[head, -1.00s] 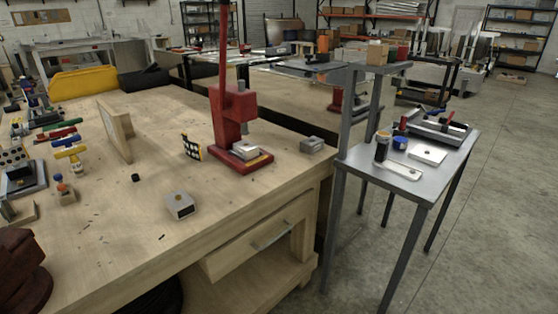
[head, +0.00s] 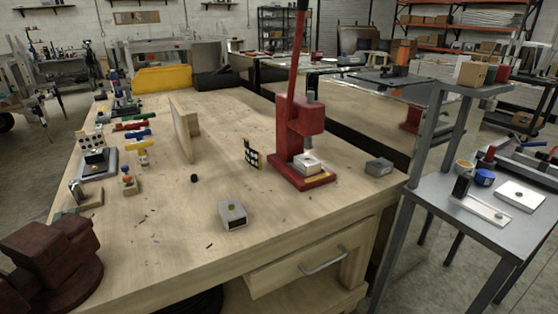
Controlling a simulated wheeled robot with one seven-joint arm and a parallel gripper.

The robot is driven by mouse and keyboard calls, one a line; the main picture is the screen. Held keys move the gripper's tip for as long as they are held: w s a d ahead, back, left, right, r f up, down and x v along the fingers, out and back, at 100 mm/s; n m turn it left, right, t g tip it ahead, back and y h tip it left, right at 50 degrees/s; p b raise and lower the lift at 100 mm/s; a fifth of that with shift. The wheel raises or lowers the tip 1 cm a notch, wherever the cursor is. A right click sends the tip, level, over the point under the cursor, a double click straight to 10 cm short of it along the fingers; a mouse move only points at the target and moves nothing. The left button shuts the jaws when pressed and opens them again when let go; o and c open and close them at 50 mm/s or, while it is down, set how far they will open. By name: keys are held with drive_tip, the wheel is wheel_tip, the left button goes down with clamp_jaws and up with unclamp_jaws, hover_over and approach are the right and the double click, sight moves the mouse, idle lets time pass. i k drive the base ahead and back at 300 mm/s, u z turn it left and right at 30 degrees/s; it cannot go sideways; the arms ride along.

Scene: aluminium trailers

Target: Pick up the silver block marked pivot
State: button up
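A small silver block (head: 232,215) sits on the wooden workbench (head: 180,245) near its front edge, with a dark round spot on top. A second grey block (head: 380,167) lies on the bench to the right of the red press. A third silver piece (head: 307,164) rests on the base of the press. No marking on any of them is readable, so I cannot tell which one is marked pivot. My gripper is not in view.
The red arbor press (head: 300,140) stands between the blocks. A small checkered board (head: 252,153) and an upright wooden panel (head: 185,130) stand behind. A dark red vise (head: 55,255) is at the front left. A grey metal table (head: 480,222) stands to the right.

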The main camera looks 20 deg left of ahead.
sight(312, 166)
drive_tip(key=u, duration=0.15)
drive_tip(key=i, duration=0.95)
